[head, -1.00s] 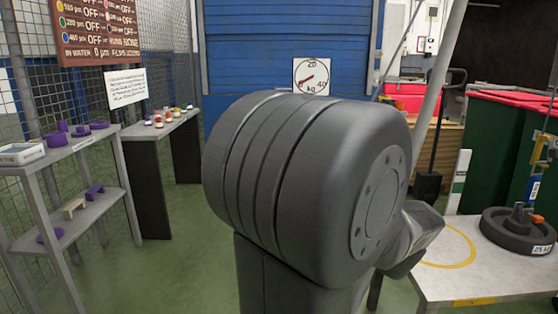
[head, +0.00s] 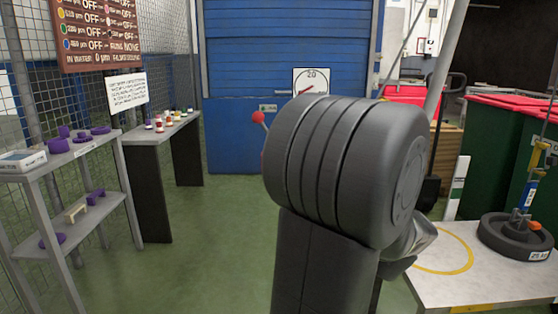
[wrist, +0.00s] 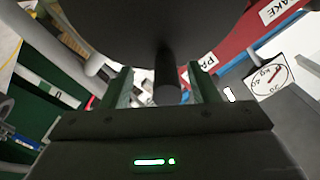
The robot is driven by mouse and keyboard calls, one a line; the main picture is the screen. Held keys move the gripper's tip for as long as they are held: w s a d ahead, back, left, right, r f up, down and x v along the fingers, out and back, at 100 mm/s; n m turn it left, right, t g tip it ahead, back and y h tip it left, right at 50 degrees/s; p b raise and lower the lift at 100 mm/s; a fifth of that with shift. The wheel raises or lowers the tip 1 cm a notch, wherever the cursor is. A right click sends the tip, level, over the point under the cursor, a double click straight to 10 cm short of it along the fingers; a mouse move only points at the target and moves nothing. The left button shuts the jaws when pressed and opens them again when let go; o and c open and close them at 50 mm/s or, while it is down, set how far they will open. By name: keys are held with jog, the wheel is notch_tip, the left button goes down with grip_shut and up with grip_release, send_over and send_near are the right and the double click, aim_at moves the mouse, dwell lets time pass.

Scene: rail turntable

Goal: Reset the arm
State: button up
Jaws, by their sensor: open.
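My arm (head: 345,175) stands large in the middle of the head view, and its thick grey joint hides what is behind it. My gripper is hidden there. In the wrist view my gripper (wrist: 162,85) has two greenish fingers standing apart. A short dark stem (wrist: 167,80) under a large dark rounded shape (wrist: 150,22) shows between and beyond the fingers. I cannot tell what that shape is, nor whether the fingers touch the stem.
A white table (head: 440,285) with a yellow ring and a dark 25 kg weight (head: 515,236) stands at right. Shelves (head: 75,208) with purple parts and a bench (head: 160,133) are at left. A red-knobbed lever (head: 258,117) is behind my arm. Green floor (head: 215,230) is clear at centre left.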

jog(key=shift+d+f+m+p, duration=0.45)
jog(key=shift+m+p, duration=0.45)
jog(key=shift+p, duration=0.25)
jog(key=shift+f, duration=0.1)
jog(key=shift+a, duration=0.1)
